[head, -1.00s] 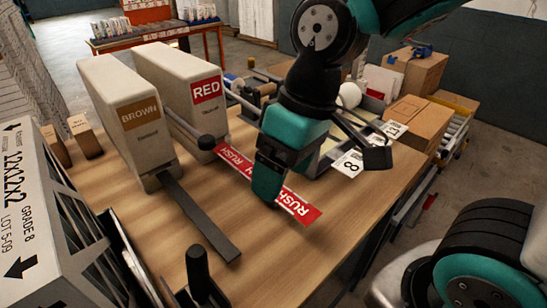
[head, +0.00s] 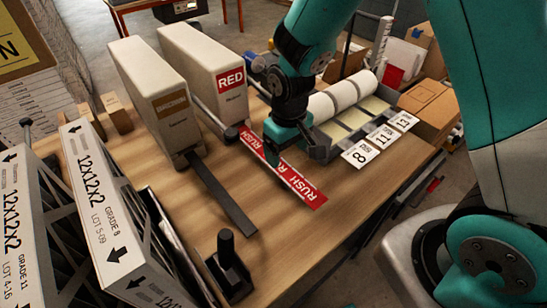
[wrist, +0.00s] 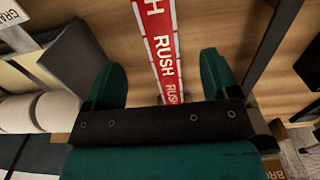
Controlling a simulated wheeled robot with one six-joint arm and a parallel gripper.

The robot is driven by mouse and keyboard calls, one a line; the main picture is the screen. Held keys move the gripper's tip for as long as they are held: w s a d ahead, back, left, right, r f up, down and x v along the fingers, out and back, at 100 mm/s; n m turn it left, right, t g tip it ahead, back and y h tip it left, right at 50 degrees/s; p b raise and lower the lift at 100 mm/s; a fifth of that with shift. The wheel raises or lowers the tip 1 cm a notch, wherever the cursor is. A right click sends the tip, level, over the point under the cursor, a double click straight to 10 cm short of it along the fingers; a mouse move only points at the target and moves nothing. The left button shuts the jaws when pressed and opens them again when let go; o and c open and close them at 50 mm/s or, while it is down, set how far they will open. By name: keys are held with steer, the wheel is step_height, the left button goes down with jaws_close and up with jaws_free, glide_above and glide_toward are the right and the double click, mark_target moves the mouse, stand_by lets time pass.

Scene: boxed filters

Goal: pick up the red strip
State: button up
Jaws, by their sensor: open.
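The red strip (head: 295,180) is marked RUSH in white and lies slanting over the wooden table from the front of the RED box (head: 215,75). In the wrist view the strip (wrist: 160,45) runs between the two teal fingers, with clear gaps on both sides. My gripper (head: 291,150) is open over the middle of the strip and hides part of it in the head view. The gripper also shows in the wrist view (wrist: 160,80). Whether the fingertips touch the table is not clear.
A BROWN box (head: 155,100) with a dark strip (head: 222,195) stands left of the RED box. A tray of white rolls (head: 345,95) with numbered cards (head: 360,154) is close right of my gripper. A black post (head: 228,262) and filter boxes (head: 100,200) fill the front left.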

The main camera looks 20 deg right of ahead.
mark_target(285, 171)
steer(key=shift+w+f+p, duration=0.15)
steer(key=shift+f+p, duration=0.4)
steer(key=shift+f, duration=1)
steer(key=shift+w+f+p, duration=0.1)
steer(key=shift+f+p, duration=0.45)
steer(key=shift+f, duration=0.95)
steer(key=c, duration=0.9)
